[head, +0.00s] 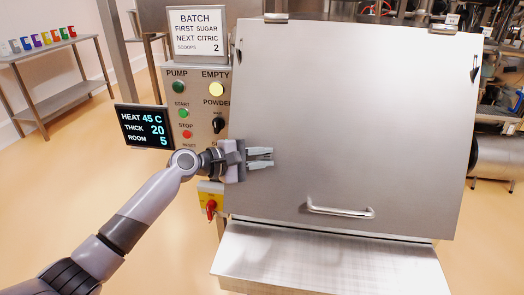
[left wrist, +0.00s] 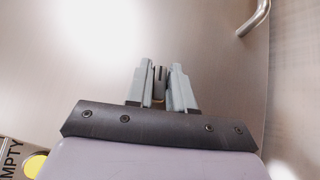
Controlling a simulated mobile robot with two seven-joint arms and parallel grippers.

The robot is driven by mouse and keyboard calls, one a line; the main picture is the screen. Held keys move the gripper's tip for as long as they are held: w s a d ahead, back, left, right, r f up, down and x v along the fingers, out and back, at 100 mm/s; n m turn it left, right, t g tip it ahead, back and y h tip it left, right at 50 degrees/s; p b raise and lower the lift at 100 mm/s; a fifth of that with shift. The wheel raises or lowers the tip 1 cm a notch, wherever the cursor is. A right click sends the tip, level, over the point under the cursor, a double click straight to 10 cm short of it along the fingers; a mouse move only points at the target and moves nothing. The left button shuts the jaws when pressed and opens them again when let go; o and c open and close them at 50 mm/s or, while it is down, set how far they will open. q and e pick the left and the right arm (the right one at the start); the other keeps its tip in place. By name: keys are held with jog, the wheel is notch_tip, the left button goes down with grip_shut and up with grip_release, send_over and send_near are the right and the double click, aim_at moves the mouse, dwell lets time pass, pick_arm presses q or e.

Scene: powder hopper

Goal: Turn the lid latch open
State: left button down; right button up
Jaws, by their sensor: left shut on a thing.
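The hopper lid (head: 370,120) is a large brushed-steel panel, and it also fills the left wrist view (left wrist: 220,70). A bar handle (head: 340,211) is fixed near its lower edge; part of it shows in the wrist view (left wrist: 254,18). My left gripper (head: 268,157) is at the left part of the lid, its fingers pointing right in the head view. In the left wrist view its two grey fingers close on a small dark-and-grey piece, the lid latch (left wrist: 160,76). The fingers hide most of the latch, so its angle is hard to tell. My right gripper is out of view.
A control panel (head: 190,105) with buttons and a yellow lamp stands left of the lid, with a batch sign (head: 199,34) above and a display (head: 143,126) beside it. A red-and-yellow switch (head: 211,205) is below my wrist. A steel ledge (head: 330,262) lies under the lid.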

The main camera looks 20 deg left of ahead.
pick_arm(q)
jog(key=shift+a+f+m+g+p, duration=0.1)
jog(key=shift+a+m+g+p, duration=0.05)
jog(key=shift+m+g+p, duration=0.4)
jog(key=c, duration=1.1)
grip_release()
jog(key=shift+v, duration=3.55)
